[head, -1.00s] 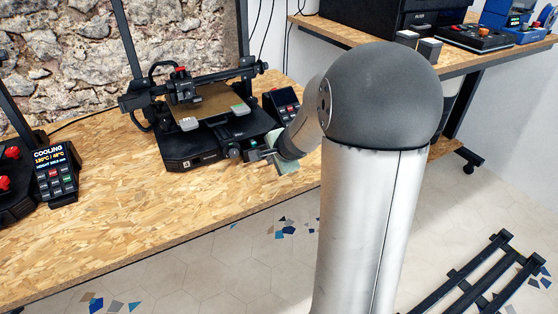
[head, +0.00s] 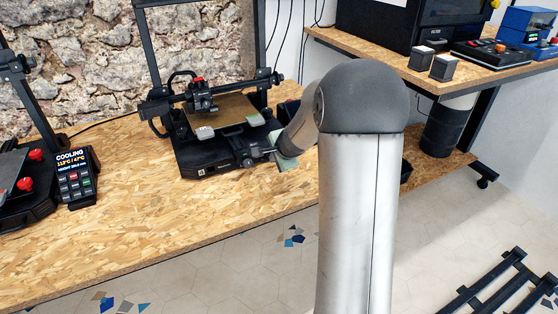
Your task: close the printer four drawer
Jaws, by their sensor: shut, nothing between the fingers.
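The black printer (head: 225,150) marked with a 4 on its front stands on the wooden bench, with its brown bed on top. My gripper (head: 262,157) is at the right part of the printer's front, close against it. It is shut and holds nothing. The drawer cannot be made out clearly; the dark front there blends with the fingers, and my arm hides the printer's right side. I cannot tell whether the gripper touches the drawer, or how far in the drawer sits.
A control pad (head: 73,178) reading COOLING and another printer (head: 22,185) stand at the left. A second bench (head: 475,84) at the back right holds a black machine and small boxes. The bench's front left (head: 110,240) is clear. A dark slatted frame (head: 500,285) lies at the lower right.

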